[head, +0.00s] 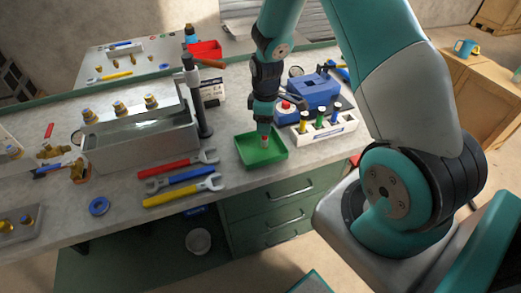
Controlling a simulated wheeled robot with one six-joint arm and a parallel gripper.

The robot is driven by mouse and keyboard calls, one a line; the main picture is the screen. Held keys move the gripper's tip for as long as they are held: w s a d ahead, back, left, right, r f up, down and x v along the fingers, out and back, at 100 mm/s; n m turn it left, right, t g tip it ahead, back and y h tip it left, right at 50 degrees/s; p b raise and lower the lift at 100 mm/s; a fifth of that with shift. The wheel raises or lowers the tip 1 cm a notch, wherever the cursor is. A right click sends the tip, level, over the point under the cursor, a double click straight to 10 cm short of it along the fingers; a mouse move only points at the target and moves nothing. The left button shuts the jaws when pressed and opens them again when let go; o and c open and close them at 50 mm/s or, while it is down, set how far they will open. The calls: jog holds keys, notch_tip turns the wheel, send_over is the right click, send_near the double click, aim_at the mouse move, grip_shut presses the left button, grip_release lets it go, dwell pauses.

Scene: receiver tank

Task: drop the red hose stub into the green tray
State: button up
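The green tray (247,157) sits near the front edge of the grey bench, right of the wrenches. My gripper (264,136) points down over the tray's inside. A small reddish piece, which looks like the red hose stub (265,141), shows between the fingertips, low over the tray floor. The fingers look closed on it and hide most of it. From this view I cannot tell whether the stub touches the tray floor.
Red, blue and yellow wrenches (184,198) lie left of the tray. A black post (199,100) and metal tank (150,135) stand to the left.

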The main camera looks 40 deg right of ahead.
jog(key=shift+r, duration=0.1)
notch_tip(320, 180, up, 17)
jog(key=b, duration=0.2)
jog(key=shift+r, duration=0.1)
dwell(0.5)
jog(key=s+a+r+y, duration=0.2)
jog(key=s+a, duration=0.9)
jog(key=s+a+r+m+y, duration=0.1)
jog(key=s+a+r+y, duration=0.1)
jog(key=s+a, duration=0.9)
jog(key=shift+a+r+m, duration=0.25)
jog(key=shift+r+m, duration=0.05)
jog(key=shift+r, duration=0.4)
